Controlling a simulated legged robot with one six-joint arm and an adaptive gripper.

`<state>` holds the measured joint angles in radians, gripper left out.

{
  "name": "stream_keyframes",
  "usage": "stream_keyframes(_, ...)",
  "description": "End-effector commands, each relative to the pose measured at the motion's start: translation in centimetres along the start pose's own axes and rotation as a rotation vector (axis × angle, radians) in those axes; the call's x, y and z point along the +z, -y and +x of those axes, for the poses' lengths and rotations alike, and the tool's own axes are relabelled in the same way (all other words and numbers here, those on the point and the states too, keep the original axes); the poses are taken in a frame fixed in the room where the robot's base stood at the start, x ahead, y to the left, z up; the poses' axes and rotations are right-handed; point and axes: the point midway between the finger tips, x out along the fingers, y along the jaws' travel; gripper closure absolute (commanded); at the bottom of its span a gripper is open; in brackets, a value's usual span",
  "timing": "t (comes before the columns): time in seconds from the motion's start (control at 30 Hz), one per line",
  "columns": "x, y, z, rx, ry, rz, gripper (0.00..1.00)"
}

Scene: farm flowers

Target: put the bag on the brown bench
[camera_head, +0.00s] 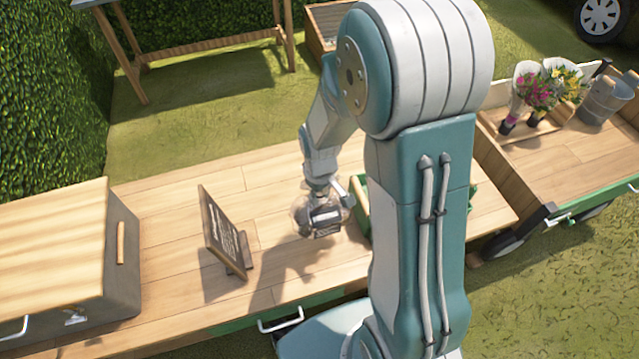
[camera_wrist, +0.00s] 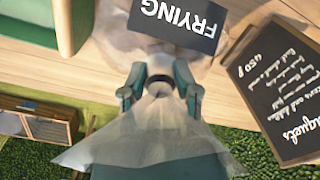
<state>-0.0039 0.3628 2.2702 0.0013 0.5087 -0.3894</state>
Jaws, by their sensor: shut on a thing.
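The bag (camera_head: 322,214) is clear plastic with a dark label. In the wrist view the bag (camera_wrist: 130,140) spreads around the fingers, and its label (camera_wrist: 176,22) reads "FRYING". My gripper (camera_head: 325,188) is shut on the bag's gathered top; the fingers also show in the wrist view (camera_wrist: 160,90). The bag hangs over the wooden cart top (camera_head: 170,210); I cannot tell whether it touches. A brown wooden-legged bench (camera_head: 215,43) with a greyish top stands on the grass at the upper left, beyond the cart. Its top is partly cut off by the frame.
A chalkboard sign (camera_head: 222,235) stands left of the bag. A green crate (camera_head: 360,200) is just right of it, partly hidden by my arm. A large wooden-lidded box (camera_head: 60,245) fills the left end. Flower bouquets (camera_head: 540,90) stand on the right cart.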

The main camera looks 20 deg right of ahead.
Motion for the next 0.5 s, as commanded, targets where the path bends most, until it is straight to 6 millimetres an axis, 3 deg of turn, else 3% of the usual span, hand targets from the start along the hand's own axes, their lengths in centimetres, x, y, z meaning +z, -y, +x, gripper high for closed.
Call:
stream_keyframes(0.13,0.0,0.0,0.7,-0.001,0.002,0.0,1.0)
stream_keyframes(0.33,0.0,0.0,4.1,-0.002,0.005,0.0,1.0)
stream_keyframes(0.5,-0.1,0.0,5.7,0.0,0.001,0.0,1.0)
